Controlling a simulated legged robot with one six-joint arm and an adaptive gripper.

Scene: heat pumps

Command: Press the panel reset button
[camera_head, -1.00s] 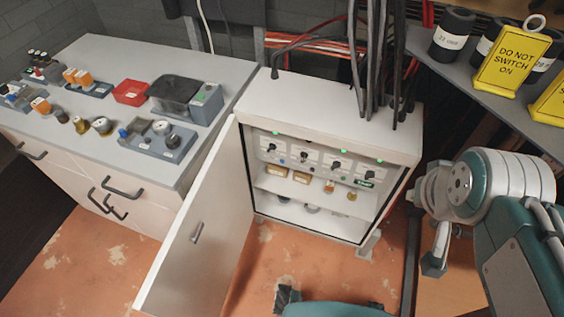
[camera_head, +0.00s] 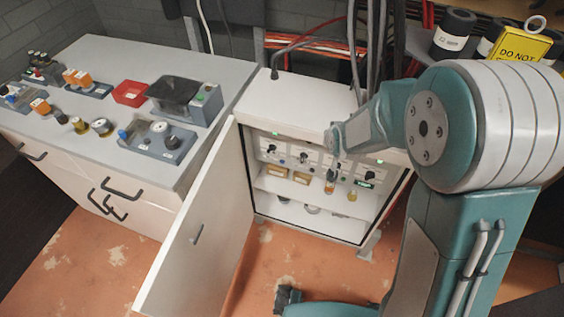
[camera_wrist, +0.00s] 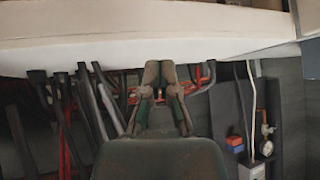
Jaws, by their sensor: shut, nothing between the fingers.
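The control panel (camera_head: 290,150) is inside the open white cabinet (camera_head: 300,98). It carries dark rotary knobs (camera_head: 303,158), green lights and small buttons, one of them blue (camera_head: 282,161). I cannot tell which is the reset button. My arm reaches in from the right, and its wrist end is in front of the panel's right part, hiding some controls. In the wrist view my gripper (camera_wrist: 159,72) is shut and empty, its fingertips together near a long pale edge (camera_wrist: 130,43). I cannot tell whether it touches anything.
The cabinet door (camera_head: 193,225) stands open to the left. Dark cables (camera_head: 379,50) rise behind the cabinet. A yellow sign (camera_head: 520,45) stands on the right shelf.

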